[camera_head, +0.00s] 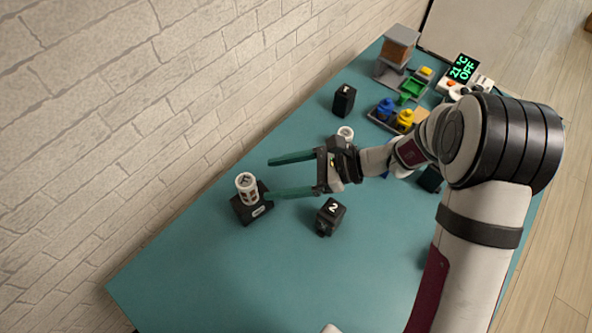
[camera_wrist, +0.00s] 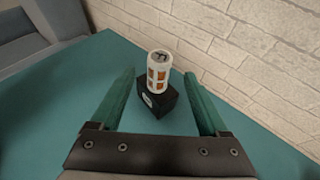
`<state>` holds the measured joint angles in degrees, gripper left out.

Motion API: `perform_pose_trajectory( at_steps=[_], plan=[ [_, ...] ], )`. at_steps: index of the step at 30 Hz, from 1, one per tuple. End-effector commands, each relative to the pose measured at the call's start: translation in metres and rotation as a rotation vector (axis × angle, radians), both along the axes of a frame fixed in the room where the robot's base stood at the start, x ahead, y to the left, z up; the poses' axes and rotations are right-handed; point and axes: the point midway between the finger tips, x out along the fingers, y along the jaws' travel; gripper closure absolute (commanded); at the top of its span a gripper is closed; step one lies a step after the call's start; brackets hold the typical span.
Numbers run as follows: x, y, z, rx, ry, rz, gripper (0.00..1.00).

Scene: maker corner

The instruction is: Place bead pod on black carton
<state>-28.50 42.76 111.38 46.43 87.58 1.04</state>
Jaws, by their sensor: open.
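The bead pod (camera_head: 247,184), a white cylinder with windows, stands upright on a small black carton (camera_head: 253,209) at the left of the teal table. In the wrist view the pod (camera_wrist: 158,68) shows orange windows and a dark top, and the carton (camera_wrist: 168,99) bears a pale label. My gripper (camera_head: 269,178) is open, with its two green fingers pointing at the pod from the right. In the wrist view the pod shows between the fingertips, and neither finger visibly touches it.
Black blocks marked 1 (camera_head: 344,99) and 2 (camera_head: 330,217) stand on the table (camera_head: 200,272). Another white cylinder (camera_head: 345,132) is partly hidden behind my gripper. Blue and yellow pots (camera_head: 405,119), a grey device (camera_head: 398,47) and a lit display (camera_head: 463,68) are at the back. The front left is clear.

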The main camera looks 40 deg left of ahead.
Motion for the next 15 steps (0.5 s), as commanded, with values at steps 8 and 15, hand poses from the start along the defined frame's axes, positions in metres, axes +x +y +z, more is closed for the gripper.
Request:
perform_pose_trajectory(
  at_steps=[8,15],
  plan=[
    [0.022,-0.029,0.015,-0.001,-0.001,0.0,0.22],
    [0.017,-0.066,0.045,-0.035,-0.137,0.047,0.22]
  ],
)
